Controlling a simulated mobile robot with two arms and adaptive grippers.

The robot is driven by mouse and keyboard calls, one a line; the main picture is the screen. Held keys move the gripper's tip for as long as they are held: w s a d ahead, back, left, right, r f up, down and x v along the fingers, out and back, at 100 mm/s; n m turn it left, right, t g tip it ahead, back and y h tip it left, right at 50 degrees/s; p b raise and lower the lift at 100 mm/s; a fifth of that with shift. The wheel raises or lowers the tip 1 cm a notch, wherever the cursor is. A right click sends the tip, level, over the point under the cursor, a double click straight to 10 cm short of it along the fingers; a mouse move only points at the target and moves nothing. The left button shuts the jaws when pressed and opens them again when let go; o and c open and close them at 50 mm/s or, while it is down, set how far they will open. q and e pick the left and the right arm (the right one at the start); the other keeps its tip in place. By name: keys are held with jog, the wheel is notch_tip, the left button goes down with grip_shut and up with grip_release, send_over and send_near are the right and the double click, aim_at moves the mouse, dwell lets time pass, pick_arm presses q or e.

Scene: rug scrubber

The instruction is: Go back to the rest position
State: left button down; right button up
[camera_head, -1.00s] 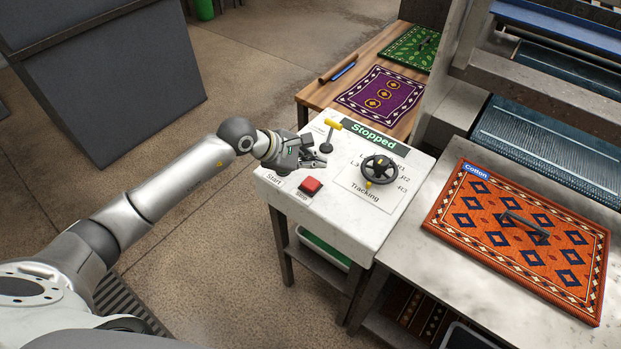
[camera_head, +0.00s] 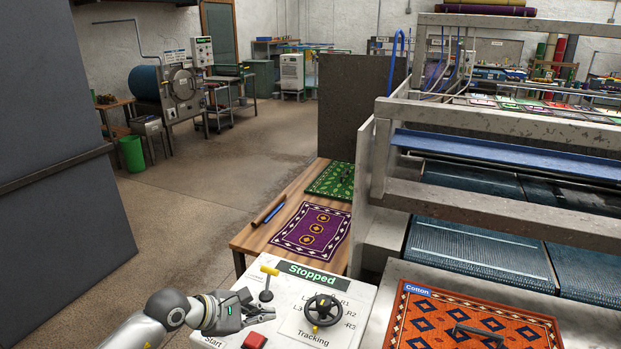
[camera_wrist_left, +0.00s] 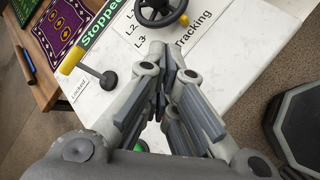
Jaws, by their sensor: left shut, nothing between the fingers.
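My left gripper (camera_head: 262,312) is over the white control panel (camera_head: 356,322), close to the yellow-handled lever (camera_head: 267,283) and the red button (camera_head: 254,341). Its fingers are shut with nothing between them; the left wrist view (camera_wrist_left: 160,100) shows the fingertips together. The black tracking wheel (camera_head: 323,310) is just right of the fingers and also shows in the left wrist view (camera_wrist_left: 160,10). The panel's display (camera_head: 312,274) reads "Stopped". My right gripper is not in view.
An orange patterned rug (camera_head: 470,325) tagged "Cotton" lies on the right bench. Purple (camera_head: 312,230) and green (camera_head: 331,181) rugs lie on the wooden table behind the panel. The rug machine (camera_head: 480,200) fills the right. Open floor (camera_head: 200,200) lies left of the table.

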pick_arm(q)
jog(key=s+d+r+n+t+h, duration=0.3)
jog(key=d+r+n+h, duration=0.3)
jog(key=d+r, duration=0.3)
jog(key=a+r+n+t+y, duration=0.3)
jog(key=a+r+n+t, duration=0.2)
jog(key=r+n+t, duration=0.65)
jog(key=s+a+f+n+g+y, duration=0.4)
jog(key=a+f+n+y, duration=0.35)
jog(key=n, duration=0.55)
jog(key=s+a+f+n+g+y, duration=0.3)
jog(key=a+f+n+y, duration=0.5)
jog(key=n, duration=0.5)
jog(key=s+d+f+n+g+h, duration=0.3)
jog(key=s+f+n+g, duration=0.15)
jog(key=s+f, duration=0.5)
jog(key=s+d+f+n+g+h, duration=0.2)
jog(key=s+d+f+n+g, duration=0.3)
jog(key=s, duration=0.7)
notch_tip(320, 180, down, 31)
jog(key=s+a+m+g+b, duration=0.2)
jog(key=a+g+b, duration=0.1)
jog(key=s+a+f+b, duration=0.2)
jog(key=s+f, duration=1.4)
jog(key=shift+s+a+g, duration=0.15)
jog(key=shift+a+g, duration=0.15)
jog(key=shift+g, duration=0.1)
